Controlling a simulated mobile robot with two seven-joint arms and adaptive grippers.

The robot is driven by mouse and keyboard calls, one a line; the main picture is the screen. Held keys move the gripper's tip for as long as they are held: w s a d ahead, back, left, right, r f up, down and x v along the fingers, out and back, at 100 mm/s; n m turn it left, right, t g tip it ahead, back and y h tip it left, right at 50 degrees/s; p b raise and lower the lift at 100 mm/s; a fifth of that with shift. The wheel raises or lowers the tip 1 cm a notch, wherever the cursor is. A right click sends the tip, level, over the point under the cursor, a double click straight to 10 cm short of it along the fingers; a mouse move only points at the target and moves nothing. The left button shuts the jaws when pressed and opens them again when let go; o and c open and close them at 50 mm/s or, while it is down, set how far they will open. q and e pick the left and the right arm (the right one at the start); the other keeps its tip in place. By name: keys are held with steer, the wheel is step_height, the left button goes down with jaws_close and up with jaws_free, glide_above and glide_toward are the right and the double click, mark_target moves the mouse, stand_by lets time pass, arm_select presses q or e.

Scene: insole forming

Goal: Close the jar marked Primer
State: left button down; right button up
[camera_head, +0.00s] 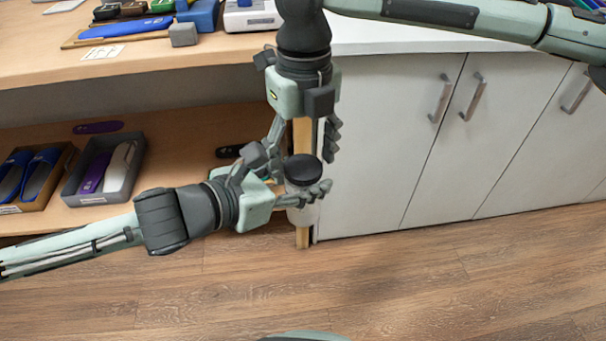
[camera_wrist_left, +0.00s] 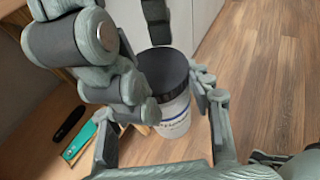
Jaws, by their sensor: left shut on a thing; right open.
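A white jar (camera_head: 303,213) with a black lid (camera_head: 304,167) stands upright in my left gripper (camera_head: 300,187), which is shut around its body. In the left wrist view the jar (camera_wrist_left: 174,118) has blue lettering on its label, only partly readable. Its black lid (camera_wrist_left: 163,72) sits on top; I cannot tell how tightly. My right gripper (camera_head: 302,150) points down from above, open, with its fingers on either side of the lid. I cannot tell whether they touch it. In the left wrist view a dark finger (camera_wrist_left: 155,24) shows just behind the lid.
The jar is held in front of the counter's shelf edge and white cabinets (camera_head: 440,140). The shelf holds a grey tray (camera_head: 104,170) with insoles and a box with blue sandals (camera_head: 40,172). The countertop (camera_head: 30,58) carries several items at left. The wooden floor (camera_head: 420,280) is clear.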

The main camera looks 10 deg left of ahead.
steer(key=c, duration=1.2)
steer(key=m, duration=0.3)
steer(key=o, duration=1.3)
steer(key=shift+c, duration=0.2)
steer(key=shift+r, duration=2.3)
